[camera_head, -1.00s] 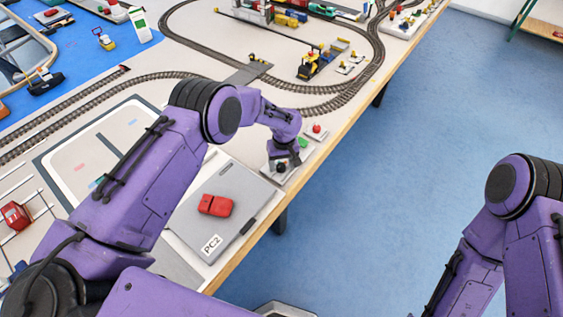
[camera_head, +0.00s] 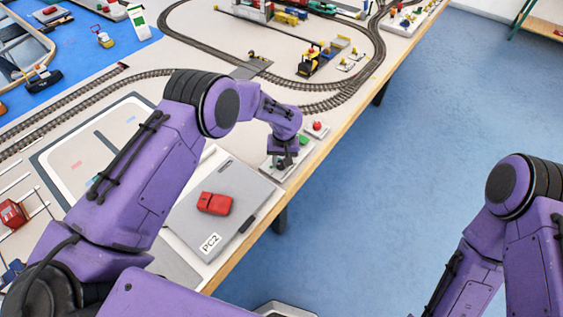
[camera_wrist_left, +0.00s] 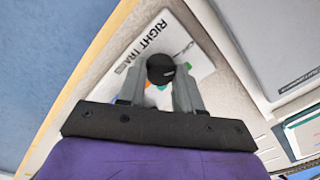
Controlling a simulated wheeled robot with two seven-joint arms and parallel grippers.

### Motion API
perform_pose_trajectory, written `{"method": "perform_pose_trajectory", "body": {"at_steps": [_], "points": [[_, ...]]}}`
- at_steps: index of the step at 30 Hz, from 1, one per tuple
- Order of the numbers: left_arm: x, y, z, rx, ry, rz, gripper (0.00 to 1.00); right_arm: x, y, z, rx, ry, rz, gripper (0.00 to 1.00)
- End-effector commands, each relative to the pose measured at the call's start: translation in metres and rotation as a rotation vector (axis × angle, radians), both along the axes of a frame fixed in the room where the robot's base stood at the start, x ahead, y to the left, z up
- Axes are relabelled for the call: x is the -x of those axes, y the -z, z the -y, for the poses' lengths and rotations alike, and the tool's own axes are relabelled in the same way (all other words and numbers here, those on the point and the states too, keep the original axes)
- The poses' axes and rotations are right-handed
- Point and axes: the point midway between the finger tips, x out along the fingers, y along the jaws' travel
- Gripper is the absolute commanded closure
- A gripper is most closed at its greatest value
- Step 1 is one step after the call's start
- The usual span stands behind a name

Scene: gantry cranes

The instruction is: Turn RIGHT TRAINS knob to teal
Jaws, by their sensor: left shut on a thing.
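The RIGHT TRAINS panel (camera_wrist_left: 152,42) is a white plate with printed lettering, seen in the left wrist view. Its round black knob (camera_wrist_left: 160,66) stands between the two grey fingers of my left gripper (camera_wrist_left: 160,78). The fingers are shut on the knob's sides. Orange and green-teal marks show partly beside the knob; the fingers hide the rest. I cannot tell which colour the knob points at. In the head view my left gripper (camera_head: 283,160) reaches down to the panel at the table edge and hides the knob. My right gripper is out of view.
A grey laptop-like case (camera_head: 240,190) marked PC2, with a red toy car (camera_head: 214,203) on it, lies close to my left arm. A red button (camera_head: 317,126) sits just beyond the panel. Train tracks (camera_head: 335,102) lie farther back. Blue floor is clear at right.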

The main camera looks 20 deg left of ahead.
Motion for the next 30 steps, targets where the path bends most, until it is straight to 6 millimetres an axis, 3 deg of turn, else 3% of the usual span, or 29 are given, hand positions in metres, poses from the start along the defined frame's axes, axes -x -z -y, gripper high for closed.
{"method": "perform_pose_trajectory", "body": {"at_steps": [30], "points": [[0.001, 0.001, -0.001, -0.002, 0.963, 0.001, 0.96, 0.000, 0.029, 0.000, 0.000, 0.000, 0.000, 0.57]]}}
